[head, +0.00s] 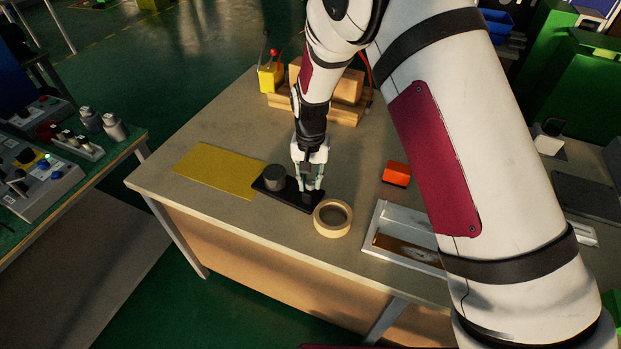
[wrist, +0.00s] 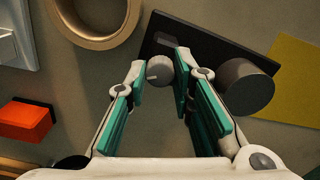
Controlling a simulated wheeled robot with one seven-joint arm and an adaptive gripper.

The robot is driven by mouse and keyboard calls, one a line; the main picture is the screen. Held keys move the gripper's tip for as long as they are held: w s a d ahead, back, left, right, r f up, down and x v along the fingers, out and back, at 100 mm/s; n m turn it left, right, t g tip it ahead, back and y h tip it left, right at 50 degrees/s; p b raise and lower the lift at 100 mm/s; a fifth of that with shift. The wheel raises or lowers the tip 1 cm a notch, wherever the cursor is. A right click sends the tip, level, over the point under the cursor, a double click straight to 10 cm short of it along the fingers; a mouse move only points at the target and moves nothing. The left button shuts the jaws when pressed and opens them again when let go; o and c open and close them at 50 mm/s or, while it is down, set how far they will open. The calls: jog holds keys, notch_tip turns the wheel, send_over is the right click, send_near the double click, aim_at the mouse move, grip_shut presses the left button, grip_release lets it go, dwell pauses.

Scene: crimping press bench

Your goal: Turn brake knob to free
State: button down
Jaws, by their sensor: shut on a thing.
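A small round grey knob (wrist: 159,71) with a light pointer line stands on a black base plate (wrist: 225,48) in the wrist view. The plate (head: 274,190) lies on the bench in the head view. My gripper (wrist: 160,68) has its teal-padded fingers on both sides of the knob and is shut on it. In the head view my gripper (head: 311,188) points down at the right part of the plate, and its fingers hide the knob. A larger dark grey cylinder (head: 275,177) stands on the plate's left part; it also shows in the wrist view (wrist: 246,88).
A tape roll (head: 332,218) lies close to the plate's right end. A yellow mat (head: 216,170) lies to the left, an orange box (head: 397,173) to the right. A metal tray (head: 383,222) sits further right. Wooden blocks (head: 342,110) stand behind my gripper.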

aim_at(310, 182)
jog(key=m, duration=0.6)
jog(key=shift+p, duration=0.3)
dwell(0.4)
jog(key=c, duration=1.4)
grip_release()
jog(key=shift+o, duration=0.2)
notch_tip(310, 182, up, 12)
